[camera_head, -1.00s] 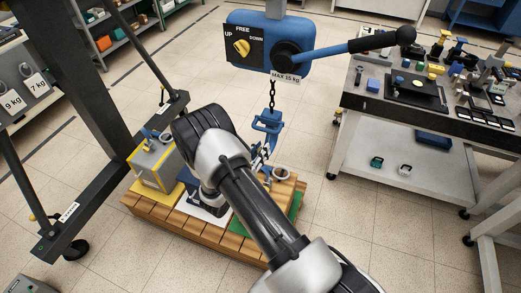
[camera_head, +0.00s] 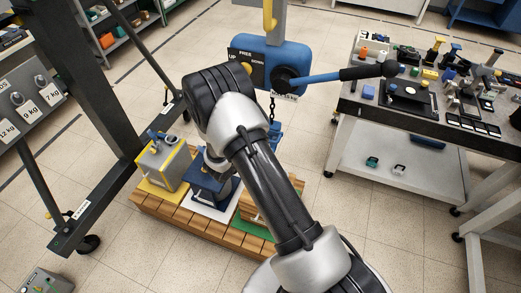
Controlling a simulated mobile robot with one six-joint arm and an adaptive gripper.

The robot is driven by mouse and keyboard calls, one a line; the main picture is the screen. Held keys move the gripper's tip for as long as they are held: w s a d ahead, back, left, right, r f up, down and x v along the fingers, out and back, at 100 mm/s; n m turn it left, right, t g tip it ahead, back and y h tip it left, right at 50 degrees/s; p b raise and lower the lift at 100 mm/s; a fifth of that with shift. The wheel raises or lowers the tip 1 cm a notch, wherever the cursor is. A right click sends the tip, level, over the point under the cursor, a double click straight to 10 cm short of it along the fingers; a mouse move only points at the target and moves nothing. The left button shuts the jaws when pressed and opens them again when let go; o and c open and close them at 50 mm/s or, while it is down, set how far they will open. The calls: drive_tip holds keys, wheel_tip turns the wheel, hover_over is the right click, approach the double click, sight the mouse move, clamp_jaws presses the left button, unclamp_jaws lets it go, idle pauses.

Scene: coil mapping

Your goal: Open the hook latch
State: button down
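A blue hook block (camera_head: 276,131) hangs on a chain (camera_head: 272,107) below the blue hoist (camera_head: 277,66). My arm covers most of the hook, and its latch cannot be made out. My arm rises from the bottom right, and its dark elbow is in front of the hoist's lower left. My gripper's fingertips are hidden behind the arm, so neither their opening nor any contact shows.
A wooden pallet (camera_head: 168,211) below holds a grey-yellow box (camera_head: 163,165), a blue box (camera_head: 211,189) and a wooden crate (camera_head: 254,207). A dark frame post (camera_head: 93,90) stands at the left. A cluttered workbench (camera_head: 352,104) stands at the right. The hoist's lever (camera_head: 322,78) sticks out rightwards.

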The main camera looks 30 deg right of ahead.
idle(0.4)
drive_tip(key=c, duration=1.4)
unclamp_jaws()
drive_tip(key=shift+r, duration=0.1)
drive_tip(key=v, duration=1.2)
drive_tip(key=shift+d+r, duration=0.1)
drive_tip(key=shift+c, duration=0.3)
